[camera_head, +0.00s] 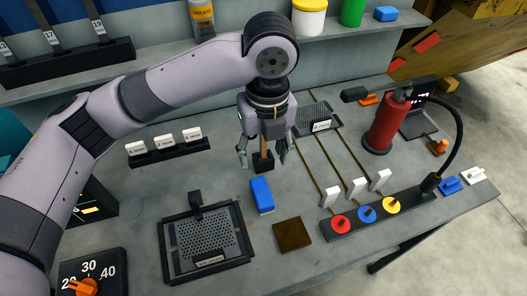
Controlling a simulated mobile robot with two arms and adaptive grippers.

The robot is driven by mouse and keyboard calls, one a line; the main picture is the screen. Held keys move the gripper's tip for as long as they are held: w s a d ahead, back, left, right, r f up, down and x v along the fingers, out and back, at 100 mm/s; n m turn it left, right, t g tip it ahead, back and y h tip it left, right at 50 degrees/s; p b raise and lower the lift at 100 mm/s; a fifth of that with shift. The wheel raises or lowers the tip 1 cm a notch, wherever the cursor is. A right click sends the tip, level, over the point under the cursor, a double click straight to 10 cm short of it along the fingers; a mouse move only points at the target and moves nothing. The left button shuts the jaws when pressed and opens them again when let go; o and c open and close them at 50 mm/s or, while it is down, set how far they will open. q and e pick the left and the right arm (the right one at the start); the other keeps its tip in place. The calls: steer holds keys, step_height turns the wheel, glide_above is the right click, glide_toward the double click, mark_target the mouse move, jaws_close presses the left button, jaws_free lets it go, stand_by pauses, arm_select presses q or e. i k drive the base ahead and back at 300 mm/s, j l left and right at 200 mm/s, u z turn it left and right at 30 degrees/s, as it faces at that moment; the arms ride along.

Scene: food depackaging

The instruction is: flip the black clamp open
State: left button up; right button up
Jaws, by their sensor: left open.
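A black clamp (195,199) stands at the back edge of a black frame that holds a perforated plate (208,238), at the lower middle of the head view. Whether the clamp is shut cannot be told for sure at this size. My left gripper (263,153) is open and points down, behind and to the right of the clamp and apart from it. A brown upright handle with a black block at its foot (263,165) shows between its fingers. I cannot tell whether the fingers touch it. My right gripper is not in view.
A blue block (262,196) and a brown square (292,235) lie right of the frame. A black strip with colored discs (367,213), white slatted pieces (355,187) and a red cylinder (388,128) stand further right. A dial (90,280) is at the lower left.

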mark_target(193, 200)
steer(key=k, duration=1.5)
